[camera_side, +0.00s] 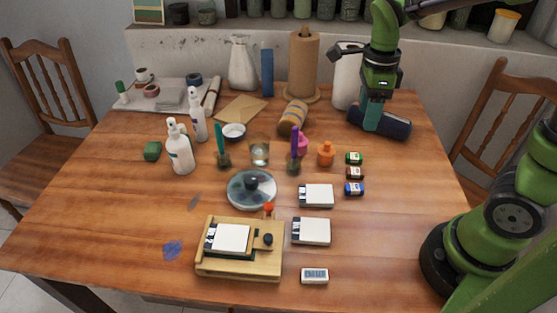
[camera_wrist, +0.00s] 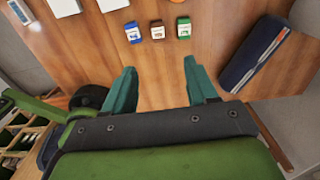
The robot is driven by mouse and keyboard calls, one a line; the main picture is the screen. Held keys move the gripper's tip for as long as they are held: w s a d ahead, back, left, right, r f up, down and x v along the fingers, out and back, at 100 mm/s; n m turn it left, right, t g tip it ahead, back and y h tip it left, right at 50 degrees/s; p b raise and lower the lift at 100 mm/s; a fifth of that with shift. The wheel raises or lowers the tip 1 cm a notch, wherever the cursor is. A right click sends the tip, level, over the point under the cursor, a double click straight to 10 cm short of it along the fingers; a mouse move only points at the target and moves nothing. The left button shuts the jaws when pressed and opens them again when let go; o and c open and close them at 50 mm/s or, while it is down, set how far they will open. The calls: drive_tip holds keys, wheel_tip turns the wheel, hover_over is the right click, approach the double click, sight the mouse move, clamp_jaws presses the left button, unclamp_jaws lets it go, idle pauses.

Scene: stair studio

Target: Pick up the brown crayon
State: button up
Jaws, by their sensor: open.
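The brown crayon (camera_side: 355,173) appears as a small brown block with a pale label. It lies right of the table's middle, between a green one (camera_side: 354,158) and a blue one (camera_side: 354,189). In the wrist view the brown crayon (camera_wrist: 157,30) is the middle of the three, ahead of my fingertips. My gripper (camera_side: 371,127) hangs on the far side of the row in the side view. In the wrist view my gripper (camera_wrist: 159,66) has its two teal fingers spread, with only bare table between them.
A dark blue case (camera_side: 395,126) lies close to my gripper at the back right. An orange bottle (camera_side: 326,154) stands left of the crayons, and white boxes (camera_side: 316,195) lie front left of them. The table right of the row is clear.

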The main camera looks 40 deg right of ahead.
hover_over(353, 171)
drive_tip(key=f, duration=1.1)
drive_tip(key=shift+d+f, duration=0.15)
drive_tip(key=shift+d, duration=0.15)
drive_tip(key=f, duration=0.5)
drive_tip(key=shift+a+f, duration=0.25)
drive_tip(key=shift+f, duration=0.05)
clamp_jaws()
